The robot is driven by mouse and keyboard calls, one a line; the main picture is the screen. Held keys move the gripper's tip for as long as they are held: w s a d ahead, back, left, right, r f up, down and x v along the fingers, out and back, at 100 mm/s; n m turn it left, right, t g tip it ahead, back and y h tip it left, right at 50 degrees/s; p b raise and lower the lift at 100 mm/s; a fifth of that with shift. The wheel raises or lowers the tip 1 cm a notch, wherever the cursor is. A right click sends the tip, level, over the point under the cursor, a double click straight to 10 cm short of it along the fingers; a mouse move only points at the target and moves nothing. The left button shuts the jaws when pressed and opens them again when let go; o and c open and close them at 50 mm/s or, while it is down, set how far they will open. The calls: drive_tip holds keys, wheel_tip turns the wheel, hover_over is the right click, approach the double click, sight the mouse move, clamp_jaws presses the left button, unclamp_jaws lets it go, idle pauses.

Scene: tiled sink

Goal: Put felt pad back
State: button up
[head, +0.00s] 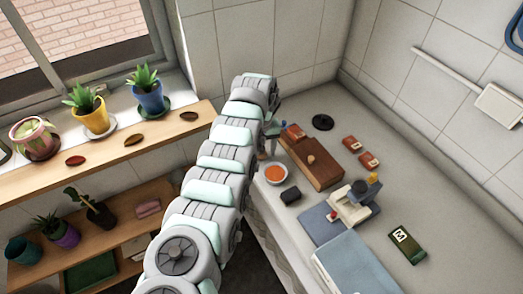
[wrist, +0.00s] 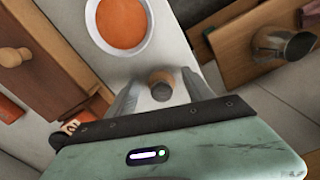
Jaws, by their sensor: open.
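I cannot tell for sure which thing is the felt pad. A flat round black disc (head: 322,122) lies on the counter near the back wall. A dark block (head: 290,196) lies by the counter's front edge. My gripper (wrist: 158,92) is open in the wrist view, its two grey fingers apart. A small brown cylinder (wrist: 162,80) with a paler lower part shows between the fingers; I cannot tell whether they touch it.
A white bowl of orange content (head: 275,173) stands close to the gripper, also seen in the wrist view (wrist: 148,38). A wooden box with a knob (head: 318,165) is beside it. Small red-brown packets (head: 352,144) lie behind. A metal cup (wrist: 284,46) shows at right. The right counter has free room.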

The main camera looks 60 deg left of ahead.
sight(261, 150)
wheel_tip(261, 150, up, 12)
drive_tip(key=b, duration=0.3)
drive_tip(key=shift+r+b, duration=0.15)
drive_tip(key=shift+b, duration=0.15)
drive_tip(key=shift+s, duration=0.1)
